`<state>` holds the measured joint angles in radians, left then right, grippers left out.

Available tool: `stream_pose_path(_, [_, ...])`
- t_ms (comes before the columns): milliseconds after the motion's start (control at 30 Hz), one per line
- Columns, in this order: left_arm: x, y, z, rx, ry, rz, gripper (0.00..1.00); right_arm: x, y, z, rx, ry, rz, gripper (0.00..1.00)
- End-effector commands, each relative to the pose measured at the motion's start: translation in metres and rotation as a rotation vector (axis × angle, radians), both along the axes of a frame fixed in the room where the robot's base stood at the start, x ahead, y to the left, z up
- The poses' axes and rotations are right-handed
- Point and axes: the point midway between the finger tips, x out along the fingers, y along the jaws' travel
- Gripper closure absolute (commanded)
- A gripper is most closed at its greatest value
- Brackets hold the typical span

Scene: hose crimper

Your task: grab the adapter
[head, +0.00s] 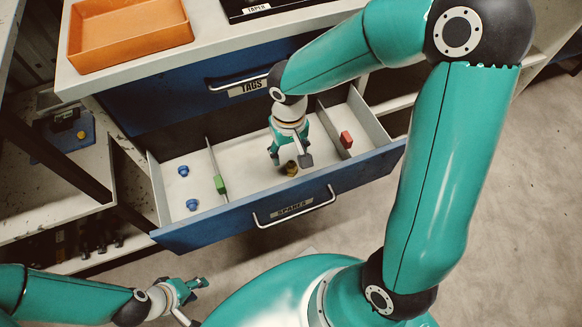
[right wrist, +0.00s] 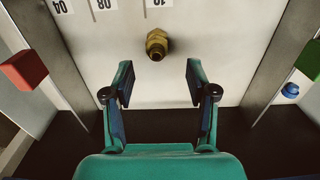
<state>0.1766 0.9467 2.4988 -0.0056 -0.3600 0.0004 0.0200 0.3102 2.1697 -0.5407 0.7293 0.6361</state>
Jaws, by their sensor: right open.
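The brass adapter (head: 291,168) lies in the middle compartment of the open drawer (head: 295,212) labelled SPARES. In the right wrist view the adapter (right wrist: 157,44) is ahead of the fingertips, roughly centred between them and apart from both. My right gripper (head: 290,162) is inside the drawer over the middle compartment, pointing down, and it is open and empty in the right wrist view (right wrist: 158,80). My left gripper (head: 190,300) is at the lower left, outside and in front of the drawer; its jaws are too small to read.
Dividers split the drawer. A green block (head: 219,185) and a red block (head: 346,140) sit at the dividers. Blue caps (head: 192,204) lie in the left compartment. Above are the shut TAGS drawer (head: 185,95) and an orange tray (head: 130,40) on the top.

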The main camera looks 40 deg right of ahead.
Motion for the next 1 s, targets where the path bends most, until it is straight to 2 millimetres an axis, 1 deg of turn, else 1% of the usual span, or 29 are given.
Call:
stream_pose_path(200, [0.000,0.000,-0.012,0.000,0.000,0.000,0.60,-0.005,-0.003,-0.029,0.001,0.004,0.000,0.43])
stream_pose_path(333, [0.000,0.000,-0.017,0.000,0.000,0.000,0.60,-0.005,-0.003,-0.045,0.000,0.003,0.001,0.43])
stream_pose_path(433, [0.000,0.000,-0.018,0.000,0.000,0.000,0.60,-0.005,-0.003,-0.051,0.000,0.002,-0.001,0.43])
stream_pose_path(667, [0.000,0.000,-0.018,0.000,0.000,0.000,0.60,-0.005,-0.003,-0.050,0.000,0.000,-0.001,0.43])
stream_pose_path(1000, [0.000,0.000,-0.018,0.000,0.000,0.000,0.60,-0.005,-0.003,-0.050,0.000,0.000,-0.001,0.99])
